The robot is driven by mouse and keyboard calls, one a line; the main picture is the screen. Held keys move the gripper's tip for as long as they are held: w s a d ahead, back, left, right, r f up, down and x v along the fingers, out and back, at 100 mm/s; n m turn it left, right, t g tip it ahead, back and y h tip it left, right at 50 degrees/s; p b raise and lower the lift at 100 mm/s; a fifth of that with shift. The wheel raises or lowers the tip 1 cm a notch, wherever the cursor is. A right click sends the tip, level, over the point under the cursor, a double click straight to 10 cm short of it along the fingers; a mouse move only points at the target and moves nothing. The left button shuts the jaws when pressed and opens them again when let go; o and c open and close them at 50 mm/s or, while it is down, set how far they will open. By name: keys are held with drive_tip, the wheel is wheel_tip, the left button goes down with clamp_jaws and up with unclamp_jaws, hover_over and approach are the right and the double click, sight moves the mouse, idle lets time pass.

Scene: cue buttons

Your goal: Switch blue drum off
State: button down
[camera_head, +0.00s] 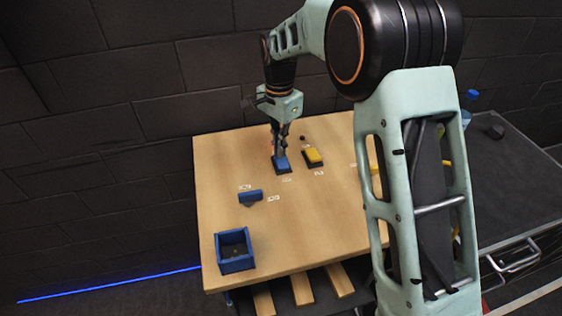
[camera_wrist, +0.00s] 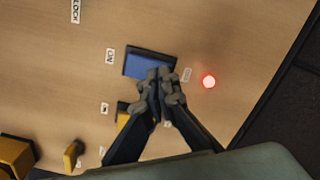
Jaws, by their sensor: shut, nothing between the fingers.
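A blue block-shaped switch (camera_head: 281,163) in a dark frame sits on the wooden table, near its back. I take it as the blue drum. In the wrist view it (camera_wrist: 145,65) has an "ON" label (camera_wrist: 110,55) on its left and another label (camera_wrist: 186,74), too blurred to read, on its right. A red lamp (camera_wrist: 208,82) glows beyond that second label. My gripper (camera_head: 279,154) is shut and empty, pointing down at the far part of the blue switch. In the wrist view its fingertips (camera_wrist: 160,76) overlap the lower right corner; I cannot tell whether they touch it.
A yellow switch (camera_head: 313,156) stands close to the right of the blue one. Another blue control (camera_head: 250,197) with labels lies nearer the front left. An open blue box (camera_head: 235,250) stands at the front left corner. The table's front middle (camera_head: 300,235) is clear.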

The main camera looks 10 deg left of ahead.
drive_tip(key=shift+f, duration=0.3)
drive_tip(key=shift+r, duration=0.15)
drive_tip(key=shift+r+p, duration=2.4)
drive_tip(key=shift+r, duration=1)
